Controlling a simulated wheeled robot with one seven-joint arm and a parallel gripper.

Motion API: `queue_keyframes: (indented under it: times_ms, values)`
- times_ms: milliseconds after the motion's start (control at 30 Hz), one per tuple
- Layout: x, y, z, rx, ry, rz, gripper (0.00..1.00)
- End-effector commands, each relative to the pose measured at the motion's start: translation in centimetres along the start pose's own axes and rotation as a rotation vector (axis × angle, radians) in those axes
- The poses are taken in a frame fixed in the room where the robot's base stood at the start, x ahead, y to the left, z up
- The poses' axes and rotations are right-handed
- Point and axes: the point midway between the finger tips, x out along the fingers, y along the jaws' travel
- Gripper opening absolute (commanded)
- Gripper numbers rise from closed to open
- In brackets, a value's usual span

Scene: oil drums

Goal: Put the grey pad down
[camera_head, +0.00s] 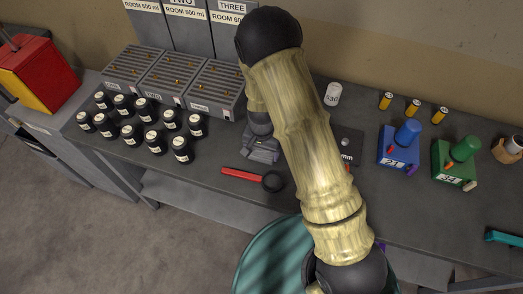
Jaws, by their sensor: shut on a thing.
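My gripper (262,140) hangs below my wrist over the bench, just left of my forearm. It is shut on a small grey thing at its lower end, which I take for the grey pad (260,155). The pad's outline is hard to separate from the grey gripper parts. The fingertips are mostly hidden, and I cannot tell whether the pad touches the bench top (215,160).
A red-handled tool with a black ring (271,181) lies in front of my gripper. Several black jars (152,139) and grey slotted boxes (215,90) stand left. A dark plate (345,155), blue block (398,153) and green block (453,160) are right. A teal drum (262,262) stands below.

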Motion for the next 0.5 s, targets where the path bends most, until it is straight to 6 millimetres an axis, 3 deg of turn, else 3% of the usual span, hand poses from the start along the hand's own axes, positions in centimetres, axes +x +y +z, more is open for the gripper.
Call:
queue_keyframes:
  times_ms: [433,467,500]
  values:
    - [0.87,-0.02,0.02,0.0,0.001,-0.001,0.59]
    - [0.8,-0.03,0.01,0.0,0.001,-0.001,0.85]
    - [0.75,-0.03,0.01,0.0,0.001,-0.001,0.93]
